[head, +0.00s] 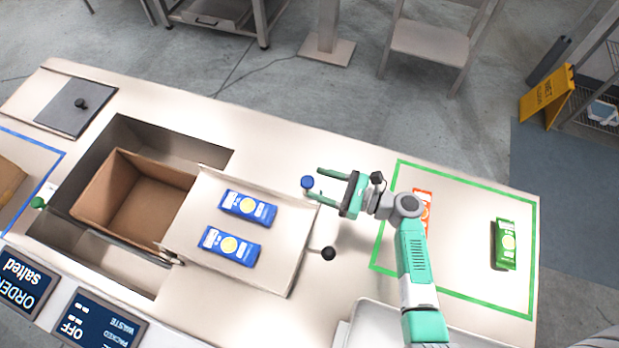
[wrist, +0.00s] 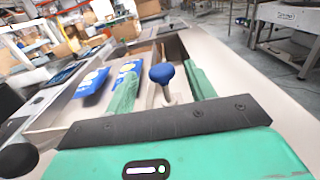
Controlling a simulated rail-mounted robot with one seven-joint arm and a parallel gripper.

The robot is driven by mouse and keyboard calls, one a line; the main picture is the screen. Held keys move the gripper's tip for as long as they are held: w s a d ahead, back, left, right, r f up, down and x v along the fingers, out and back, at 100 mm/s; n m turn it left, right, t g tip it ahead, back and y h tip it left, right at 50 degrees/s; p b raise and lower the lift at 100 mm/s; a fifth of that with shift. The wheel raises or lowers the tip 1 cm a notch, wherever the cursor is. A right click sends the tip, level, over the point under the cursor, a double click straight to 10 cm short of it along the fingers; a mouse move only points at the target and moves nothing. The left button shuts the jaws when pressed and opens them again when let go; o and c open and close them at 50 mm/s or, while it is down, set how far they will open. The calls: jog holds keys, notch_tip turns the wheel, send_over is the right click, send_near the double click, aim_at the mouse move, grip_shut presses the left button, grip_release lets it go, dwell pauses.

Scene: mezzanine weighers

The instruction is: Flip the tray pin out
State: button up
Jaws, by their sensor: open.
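The tray (head: 285,240) is a pale flat plate at the middle of the counter, with two blue packets (head: 248,207) lying on it. A blue-knobbed pin (head: 307,183) stands at its upper right corner; I take it to be the tray pin. In the wrist view the blue knob (wrist: 162,73) sits upright on a pale stem. My gripper (head: 315,184) is open, its green fingers pointing left. The knob appears between the fingertips in both views, with space on each side. I cannot tell if anything touches it.
A black knob (head: 328,253) stands at the tray's right edge. An open cardboard box (head: 120,205) sits in the recess left of the tray. An orange packet (head: 428,200) and a green packet (head: 505,245) lie inside a green outline at right.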

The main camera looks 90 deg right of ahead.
jog(key=v, duration=0.3)
jog(key=shift+s+a, duration=0.1)
jog(key=shift+s, duration=0.2)
dwell(0.3)
